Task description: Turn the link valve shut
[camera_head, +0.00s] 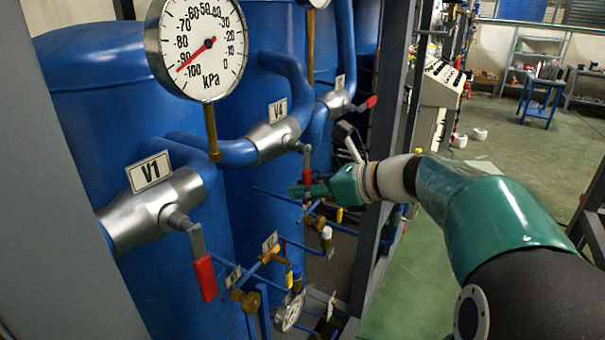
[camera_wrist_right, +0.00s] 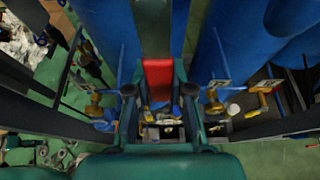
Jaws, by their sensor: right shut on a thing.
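The valve labelled V4 (camera_head: 272,140) is a silver body on the blue pipe between two blue tanks. Its lever hangs down and ends in a red handle (camera_head: 307,173). My right gripper (camera_head: 308,190) is at the lower end of this handle. In the right wrist view, the red handle (camera_wrist_right: 158,76) lies between the two fingers of my right gripper (camera_wrist_right: 159,95), which is shut on it. Which valve is called the link valve is not written in view. My left gripper is not in view.
Valve V1 (camera_head: 150,210), with its red handle (camera_head: 205,277) hanging down, is at the near left. Small brass valves (camera_head: 245,300) and thin blue pipes crowd below. A dark frame post (camera_head: 385,150) stands behind my right gripper.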

